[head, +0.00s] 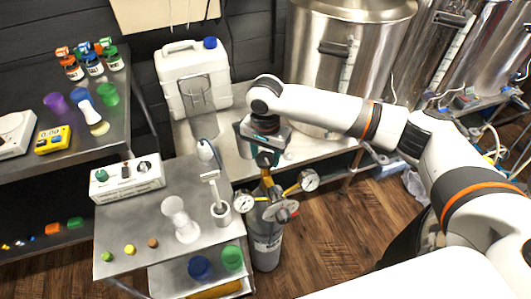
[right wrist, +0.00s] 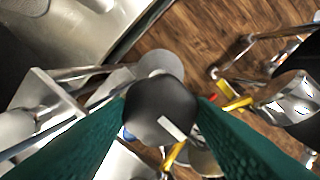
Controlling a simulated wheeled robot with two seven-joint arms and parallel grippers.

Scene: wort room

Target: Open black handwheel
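The black handwheel (right wrist: 158,108) shows in the right wrist view as a round dark disc with a white mark, on top of the gas cylinder fittings. In the head view it is a small dark knob (head: 264,159) just below my right gripper (head: 266,148). The grey cylinder (head: 267,245) stands upright on the floor. In the right wrist view the two green fingers of my right gripper (right wrist: 160,102) lie along opposite sides of the handwheel and appear to touch it. My left gripper is in neither view.
Two gauges (head: 309,180) and yellow fittings sit just below the handwheel. A steel cart (head: 150,215) with labware stands close on the left. A low steel bench (head: 305,150) with a white canister (head: 195,80) and a steel tank (head: 350,40) is behind. Wooden floor is free right of the cylinder.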

